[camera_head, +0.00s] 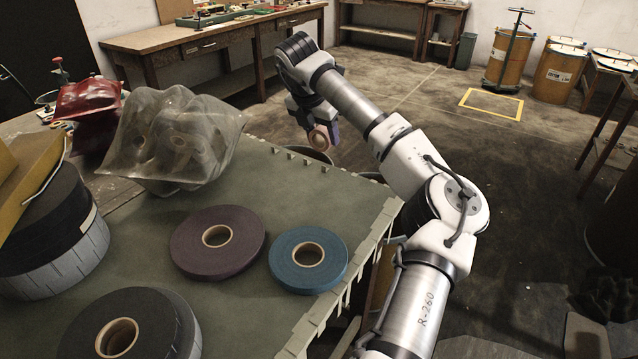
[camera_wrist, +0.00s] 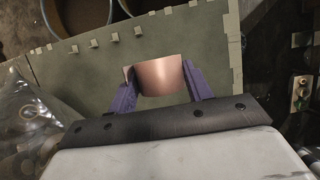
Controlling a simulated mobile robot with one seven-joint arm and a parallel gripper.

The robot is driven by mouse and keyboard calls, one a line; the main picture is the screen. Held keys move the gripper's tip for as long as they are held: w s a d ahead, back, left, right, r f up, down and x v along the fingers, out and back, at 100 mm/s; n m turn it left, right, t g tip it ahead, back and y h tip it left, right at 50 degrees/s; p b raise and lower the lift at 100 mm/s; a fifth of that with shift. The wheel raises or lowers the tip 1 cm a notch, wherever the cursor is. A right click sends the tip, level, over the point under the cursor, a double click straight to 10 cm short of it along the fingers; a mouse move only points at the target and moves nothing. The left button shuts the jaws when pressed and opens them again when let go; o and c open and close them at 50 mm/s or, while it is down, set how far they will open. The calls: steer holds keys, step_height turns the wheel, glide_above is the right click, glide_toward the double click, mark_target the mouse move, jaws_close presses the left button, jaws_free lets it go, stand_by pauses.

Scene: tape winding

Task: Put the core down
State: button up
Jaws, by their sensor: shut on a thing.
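The core (camera_head: 318,138) is a short, pinkish-tan hollow ring. It also shows in the wrist view (camera_wrist: 161,77) between two purple fingers. My gripper (camera_head: 319,134) is shut on it; in the wrist view my gripper (camera_wrist: 160,73) has one finger on each side of the core. In the wrist view the table top (camera_wrist: 110,65) lies behind the core. The height above it is hard to tell.
A purple tape roll (camera_head: 190,244) and a blue tape roll (camera_head: 330,262) lie flat on the table. A clear plastic bag (camera_head: 170,140) and large dark rolls stand at left. Round bins (camera_head: 318,156) stand beyond the table's tabbed edge. Bare table top lies between bag and edge.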

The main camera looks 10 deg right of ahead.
step_height(320, 180, down, 14)
steer(key=shift+f+p, duration=0.1)
steer(key=shift+p, duration=0.7)
steer(key=o, duration=1)
steer(key=shift+c, duration=0.2)
